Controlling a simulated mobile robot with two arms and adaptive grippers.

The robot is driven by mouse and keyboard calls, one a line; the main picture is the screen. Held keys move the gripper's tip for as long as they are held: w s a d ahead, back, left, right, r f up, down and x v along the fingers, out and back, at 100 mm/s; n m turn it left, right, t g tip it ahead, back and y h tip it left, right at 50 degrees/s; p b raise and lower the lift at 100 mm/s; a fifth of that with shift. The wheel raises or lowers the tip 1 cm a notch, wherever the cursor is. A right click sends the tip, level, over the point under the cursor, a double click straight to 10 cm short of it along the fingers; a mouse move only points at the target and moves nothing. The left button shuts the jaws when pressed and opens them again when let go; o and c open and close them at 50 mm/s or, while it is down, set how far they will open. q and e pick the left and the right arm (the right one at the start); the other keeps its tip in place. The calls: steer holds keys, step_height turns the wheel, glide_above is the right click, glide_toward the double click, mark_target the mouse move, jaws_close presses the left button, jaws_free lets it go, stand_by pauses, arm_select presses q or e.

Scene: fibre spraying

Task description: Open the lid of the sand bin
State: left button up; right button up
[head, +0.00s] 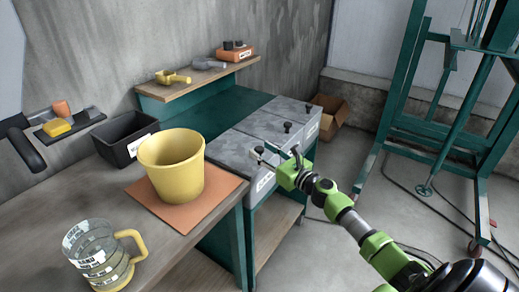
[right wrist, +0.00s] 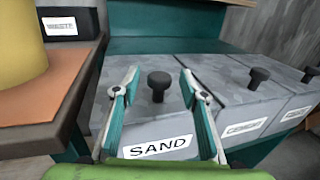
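The sand bin (right wrist: 150,135) is a grey box with a white SAND label on its front, at the near left end of a row of bins. Its grey lid is shut and has a black knob (right wrist: 159,84) on top. It also shows in the head view (head: 229,150), where my gripper partly covers its right side. My right gripper (head: 277,152) is open and empty at the bin's front edge. In the right wrist view the two fingers (right wrist: 156,85) stand apart with the knob showing between them, not touching it. My left gripper is not in view.
A cement bin (right wrist: 235,95) and a third bin (right wrist: 290,75) stand to the right, lids shut. A workbench at left holds a yellow bucket (head: 171,165) on an orange mat (head: 215,196), a waste box (head: 113,143) and a clear jug (head: 95,252). A green frame (head: 400,120) stands at right.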

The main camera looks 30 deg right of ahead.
mark_target(248, 145)
steer(key=shift+w+a, duration=0.15)
steer(key=shift+w, duration=0.85)
jaws_close()
steer(key=shift+w+a, duration=0.3)
steer(key=shift+w, duration=0.45)
steer(key=shift+w+a, duration=0.3)
steer(key=shift+w, duration=0.45)
steer(key=shift+w+a, duration=0.3)
steer(key=shift+w, duration=0.45)
jaws_free()
steer(key=shift+s, duration=0.15)
